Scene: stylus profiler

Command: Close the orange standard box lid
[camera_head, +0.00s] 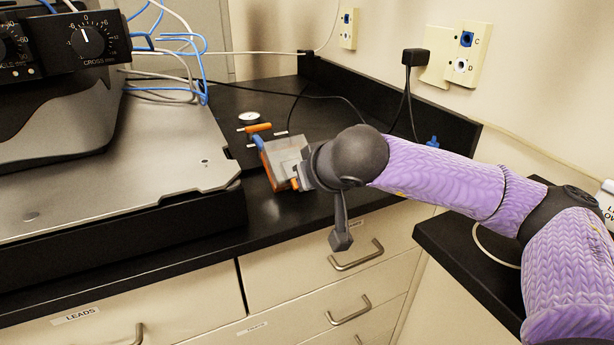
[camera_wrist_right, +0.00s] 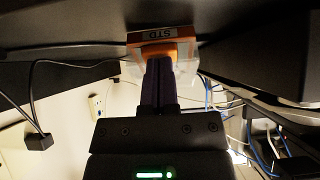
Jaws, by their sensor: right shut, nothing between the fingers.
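The orange standard box (camera_head: 268,172) is on the black counter, just right of the grey instrument platform. Its pale, see-through lid (camera_head: 286,150) shows beside my right gripper (camera_head: 299,180), which partly hides it; I cannot tell the lid's exact angle. In the right wrist view, the box's front with an "STD" label (camera_wrist_right: 160,36) is at the top, with an orange tab (camera_wrist_right: 159,50) near it. My right gripper's fingers (camera_wrist_right: 159,62) are shut and empty, their tips at or very near the tab. My left gripper is out of view.
The platform (camera_head: 110,190) and dark control unit (camera_head: 75,45) fill the left. A small round gauge (camera_head: 249,118) and an orange-handled item (camera_head: 259,128) lie behind the box. Cables run along the back. Drawers (camera_head: 330,265) stand below the counter's front edge.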

